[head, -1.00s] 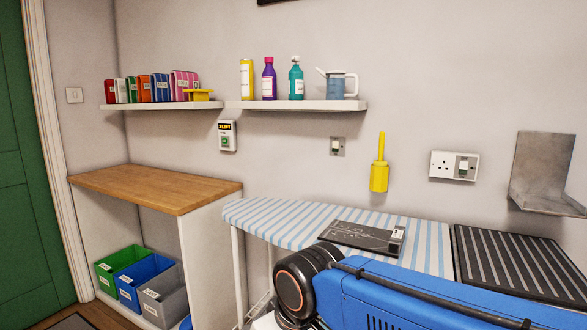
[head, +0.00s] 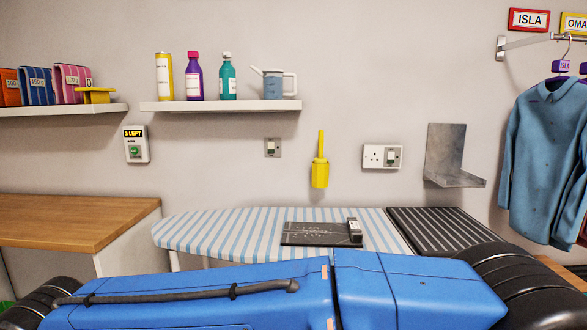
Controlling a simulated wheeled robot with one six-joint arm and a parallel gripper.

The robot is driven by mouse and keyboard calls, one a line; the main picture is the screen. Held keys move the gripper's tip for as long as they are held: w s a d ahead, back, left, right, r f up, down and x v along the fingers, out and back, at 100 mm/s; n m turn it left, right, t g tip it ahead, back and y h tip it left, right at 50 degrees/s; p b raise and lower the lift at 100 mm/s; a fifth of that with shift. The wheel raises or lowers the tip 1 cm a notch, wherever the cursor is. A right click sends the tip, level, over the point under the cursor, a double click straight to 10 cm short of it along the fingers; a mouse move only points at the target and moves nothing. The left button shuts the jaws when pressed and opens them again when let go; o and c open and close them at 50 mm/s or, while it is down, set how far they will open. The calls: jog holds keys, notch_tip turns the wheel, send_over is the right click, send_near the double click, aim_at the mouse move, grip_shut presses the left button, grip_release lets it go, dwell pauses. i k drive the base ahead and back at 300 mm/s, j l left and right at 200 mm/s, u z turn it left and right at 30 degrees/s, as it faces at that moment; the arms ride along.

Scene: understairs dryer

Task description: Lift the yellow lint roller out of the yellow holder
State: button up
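The yellow lint roller stands upright in the yellow holder (head: 320,177) on the back wall. Its thin yellow handle (head: 321,145) sticks up out of the holder. The holder hangs above the striped ironing board, to the left of the white socket. My blue arm crosses the bottom of the head view, below and in front of the holder. My gripper is not in view, and nothing touches the roller or holder.
The striped ironing board (head: 200,232) bears a dark slate-like panel (head: 315,233). A black ribbed mat (head: 440,229) lies to its right. A metal bracket (head: 447,160), a socket (head: 383,156) and a bottle shelf (head: 222,106) are on the wall. A blue shirt (head: 545,160) hangs at right.

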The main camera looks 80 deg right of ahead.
aim_at(320, 160)
jog(key=i+j+z, duration=0.1)
jog(key=i+z, duration=0.3)
jog(key=i+j+z, duration=0.15)
jog(key=z, duration=0.25)
jog(key=i+j+z, duration=0.35)
jog(key=k+l, duration=0.05)
jog(key=k, duration=0.05)
